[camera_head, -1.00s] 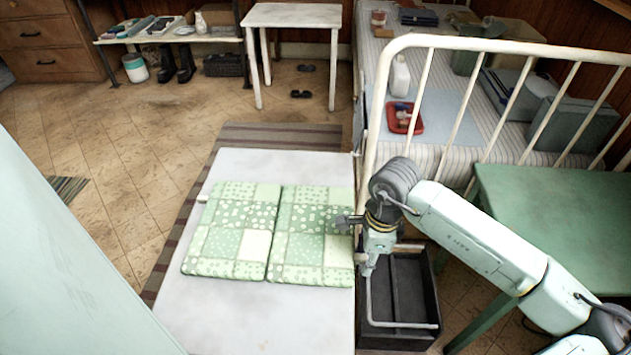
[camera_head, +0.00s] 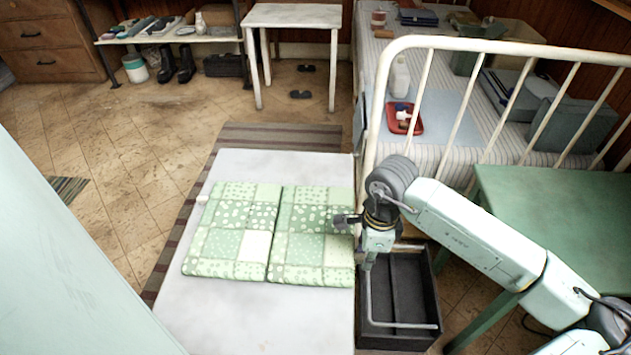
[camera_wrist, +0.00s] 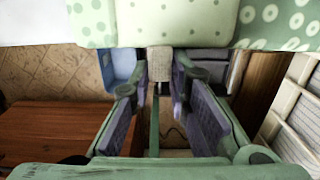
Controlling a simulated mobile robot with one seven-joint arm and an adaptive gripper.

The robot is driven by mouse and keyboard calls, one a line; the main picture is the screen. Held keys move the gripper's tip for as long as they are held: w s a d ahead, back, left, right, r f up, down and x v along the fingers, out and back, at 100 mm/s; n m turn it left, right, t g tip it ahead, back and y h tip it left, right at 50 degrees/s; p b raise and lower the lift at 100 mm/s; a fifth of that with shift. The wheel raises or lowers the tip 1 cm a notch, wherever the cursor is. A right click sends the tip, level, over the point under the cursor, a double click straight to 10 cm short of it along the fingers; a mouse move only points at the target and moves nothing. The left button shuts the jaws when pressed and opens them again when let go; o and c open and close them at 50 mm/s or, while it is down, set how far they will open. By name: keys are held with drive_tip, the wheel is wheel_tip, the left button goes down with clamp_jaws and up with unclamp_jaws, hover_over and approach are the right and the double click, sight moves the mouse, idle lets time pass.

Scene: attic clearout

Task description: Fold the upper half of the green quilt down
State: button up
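The green patchwork quilt (camera_head: 230,243) lies flat on a white table (camera_head: 240,320), with a seam line dividing it into a left and a right panel. A small pale tab (camera_head: 203,198) sticks out at its left edge. My gripper (camera_head: 346,221) is at the quilt's right edge, partly hiding it. In the wrist view the quilt (camera_wrist: 275,22) fills the top. A beige tab (camera_wrist: 160,60) hangs from its edge between the tips of my gripper (camera_wrist: 160,72). The two fingers stand apart, open, and do not appear closed on the tab.
A dark open tray or drawer (camera_head: 405,290) sits on the floor right of the table, below my arm. A white metal bed frame (camera_head: 375,130) and a green table (camera_head: 570,210) stand to the right.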

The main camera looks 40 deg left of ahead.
drive_tip(key=shift+s+a+r+t+h+p, duration=0.1)
drive_tip(key=shift+r+t+h+p, duration=0.25)
drive_tip(key=shift+r, duration=0.55)
drive_tip(key=shift+a+r+t+h+p, duration=0.1)
drive_tip(key=shift+r+t+h, duration=0.25)
drive_tip(key=shift+r, duration=0.55)
drive_tip(key=shift+r, duration=0.2)
drive_tip(key=shift+s+a+r+t+h+p, duration=0.15)
drive_tip(key=shift+r+h, duration=0.2)
drive_tip(key=shift+r, duration=0.25)
drive_tip(key=shift+s+a+r+t+h+p, duration=0.1)
drive_tip(key=shift+a+r+t+h+p, duration=0.15)
drive_tip(key=shift+r, duration=0.35)
drive_tip(key=shift+s+a+r+t+h+p, duration=0.1)
drive_tip(key=shift+r+h, duration=0.3)
drive_tip(key=shift+r, duration=0.2)
drive_tip(key=shift+t+h, duration=0.6)
drive_tip(key=shift+h, duration=0.3)
drive_tip(key=shift+v, duration=2.05)
